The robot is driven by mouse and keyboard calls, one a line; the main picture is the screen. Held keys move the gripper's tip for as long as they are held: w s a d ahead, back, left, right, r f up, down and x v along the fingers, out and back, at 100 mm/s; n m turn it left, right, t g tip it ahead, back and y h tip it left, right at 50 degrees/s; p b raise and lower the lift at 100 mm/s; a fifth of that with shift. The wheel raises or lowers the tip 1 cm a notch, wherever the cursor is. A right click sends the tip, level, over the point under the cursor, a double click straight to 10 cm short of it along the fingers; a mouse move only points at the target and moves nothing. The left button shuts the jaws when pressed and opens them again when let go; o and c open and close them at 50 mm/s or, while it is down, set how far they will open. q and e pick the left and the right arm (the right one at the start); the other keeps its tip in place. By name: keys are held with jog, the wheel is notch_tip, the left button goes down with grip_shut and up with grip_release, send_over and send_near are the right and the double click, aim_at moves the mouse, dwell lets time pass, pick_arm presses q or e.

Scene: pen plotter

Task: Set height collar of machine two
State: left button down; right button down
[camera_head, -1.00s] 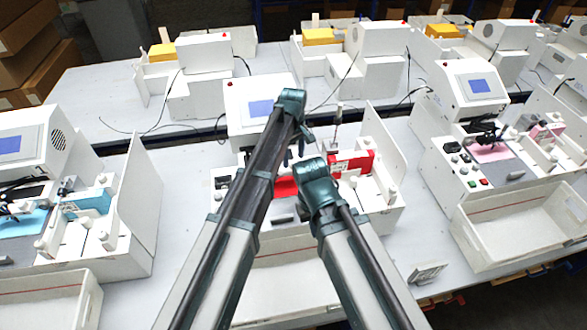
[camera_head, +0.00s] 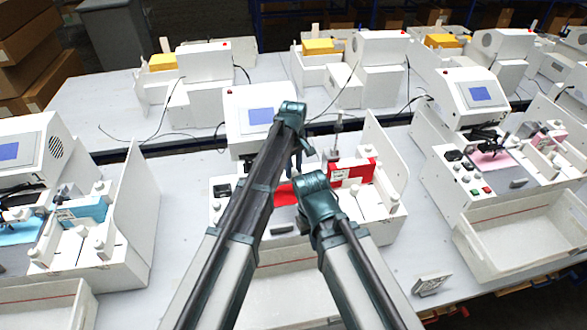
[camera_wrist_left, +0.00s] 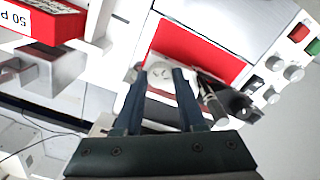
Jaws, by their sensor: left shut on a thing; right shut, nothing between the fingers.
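Machine two (camera_head: 232,117) is the middle white plotter, with a blue screen, a red sheet on its bed and a red block (camera_head: 353,170). My left gripper (camera_head: 297,158) reaches down over its bed; its fingertips are largely hidden in the head view. In the left wrist view, the fingers (camera_wrist_left: 167,76) are shut on a small pale round part (camera_wrist_left: 160,70), apparently the height collar, above the red sheet (camera_wrist_left: 197,50). A dark pen-like part (camera_wrist_left: 228,98) is just right of the fingers. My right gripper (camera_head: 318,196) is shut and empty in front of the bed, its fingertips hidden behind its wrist.
A plotter with blue parts (camera_head: 85,211) stands at left and one with pink parts (camera_head: 490,160) at right. White side panels (camera_head: 130,215) rise beside the beds. An open white tray (camera_head: 520,228) and a small plate (camera_head: 431,284) are at front right.

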pick_arm(q)
jog(key=m, duration=0.5)
jog(key=shift+m, duration=0.4)
jog(key=m, duration=0.6)
dwell(0.6)
jog(key=c, duration=0.5)
grip_release()
jog(key=shift+r, duration=0.15)
